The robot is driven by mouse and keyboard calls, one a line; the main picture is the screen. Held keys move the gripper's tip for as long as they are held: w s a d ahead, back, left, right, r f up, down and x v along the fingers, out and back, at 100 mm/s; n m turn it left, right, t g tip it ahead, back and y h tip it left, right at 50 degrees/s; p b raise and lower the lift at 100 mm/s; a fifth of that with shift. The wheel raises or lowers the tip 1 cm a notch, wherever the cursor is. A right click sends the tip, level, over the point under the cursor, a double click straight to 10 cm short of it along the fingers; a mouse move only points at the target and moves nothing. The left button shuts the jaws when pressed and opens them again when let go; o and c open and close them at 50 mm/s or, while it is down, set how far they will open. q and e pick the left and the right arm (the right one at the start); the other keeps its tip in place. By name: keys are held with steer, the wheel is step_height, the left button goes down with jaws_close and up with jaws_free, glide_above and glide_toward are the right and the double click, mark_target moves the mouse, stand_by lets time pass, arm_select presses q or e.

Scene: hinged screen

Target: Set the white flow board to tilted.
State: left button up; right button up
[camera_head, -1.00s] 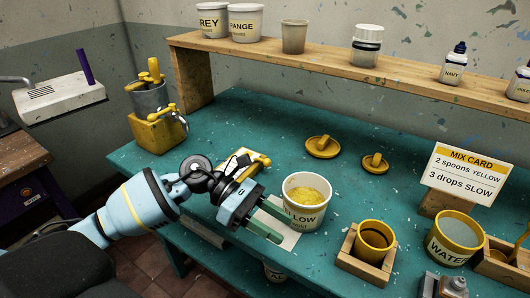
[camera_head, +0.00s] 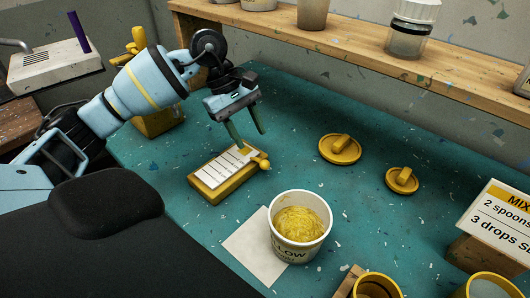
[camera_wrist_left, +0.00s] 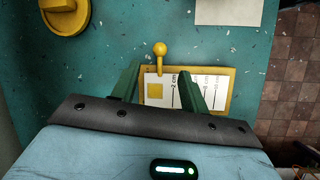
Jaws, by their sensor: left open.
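The white flow board (camera_head: 222,168) looks like a white plate with dark lines and a yellow square, lying about flat on a yellow base (camera_head: 213,196). A yellow ball knob (camera_head: 264,164) sticks out at its right end. My left gripper (camera_head: 248,138) is open and empty, with its fingers pointing down above the far end of the board. In the left wrist view, the white board (camera_wrist_left: 158,91) shows between and behind the two green fingers (camera_wrist_left: 158,72), and the knob (camera_wrist_left: 160,48) stands beyond them. I cannot tell whether the fingers touch anything. My right gripper is not in view.
A tub of yellow paint (camera_head: 300,228) stands on a white sheet (camera_head: 250,252) in front of the board. Two yellow lids (camera_head: 340,149) (camera_head: 402,181) lie to the right. A wooden shelf (camera_head: 380,65) runs along the back. The teal table between is clear.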

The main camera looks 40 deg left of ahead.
mark_target(263, 161)
arm_select(q)
steer(key=shift+s+d+f, duration=0.1)
steer(key=shift+d+f, duration=0.1)
steer(key=shift+f, duration=0.15)
steer(key=x, duration=0.5)
steer(key=shift+d+f+p, duration=0.15)
steer(key=shift+f+p, duration=0.15)
steer(key=shift+f, duration=0.05)
steer(key=shift+d+f, duration=0.2)
steer(key=shift+f, duration=0.35)
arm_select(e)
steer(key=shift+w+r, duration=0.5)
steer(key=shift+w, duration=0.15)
arm_select(q)
steer(key=c, duration=0.9)
jaws_close()
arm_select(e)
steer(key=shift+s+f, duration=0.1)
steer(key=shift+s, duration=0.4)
